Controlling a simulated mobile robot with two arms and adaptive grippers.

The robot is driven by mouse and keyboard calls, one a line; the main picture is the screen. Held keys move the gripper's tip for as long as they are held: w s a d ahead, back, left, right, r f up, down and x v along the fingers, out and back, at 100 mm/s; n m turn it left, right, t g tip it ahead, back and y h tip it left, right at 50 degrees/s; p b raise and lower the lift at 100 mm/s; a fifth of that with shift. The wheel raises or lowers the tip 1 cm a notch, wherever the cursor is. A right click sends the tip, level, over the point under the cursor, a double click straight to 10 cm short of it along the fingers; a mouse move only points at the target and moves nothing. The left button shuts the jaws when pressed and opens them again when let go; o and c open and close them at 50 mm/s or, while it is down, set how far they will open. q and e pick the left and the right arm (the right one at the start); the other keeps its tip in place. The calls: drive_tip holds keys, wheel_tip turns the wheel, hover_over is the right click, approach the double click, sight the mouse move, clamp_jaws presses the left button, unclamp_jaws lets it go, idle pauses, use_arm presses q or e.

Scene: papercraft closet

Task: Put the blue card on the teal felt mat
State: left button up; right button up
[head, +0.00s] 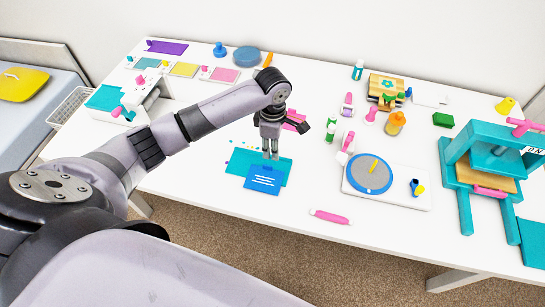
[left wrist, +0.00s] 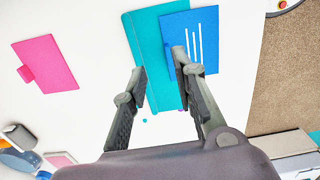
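The blue card (head: 262,182) has white lines on it. It lies partly over the front part of the teal felt mat (head: 243,158), with its front portion sticking out past the mat's edge. In the left wrist view the blue card (left wrist: 207,42) overlaps the right side of the mat (left wrist: 147,40). My left gripper (head: 270,157) points down above the mat, near the card's back edge. In the left wrist view its fingers (left wrist: 158,62) are apart with nothing between them, and one finger covers part of the card's edge. My right gripper is not in view.
A pink card (head: 294,120) lies behind the left gripper. A pink pen (head: 330,216) lies near the table's front edge. A round blue-rimmed turntable (head: 366,173) on a white board and a teal press (head: 490,160) stand to the right. White table shows between them.

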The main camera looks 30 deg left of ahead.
use_arm(q)
drive_tip(key=shift+r, duration=2.1)
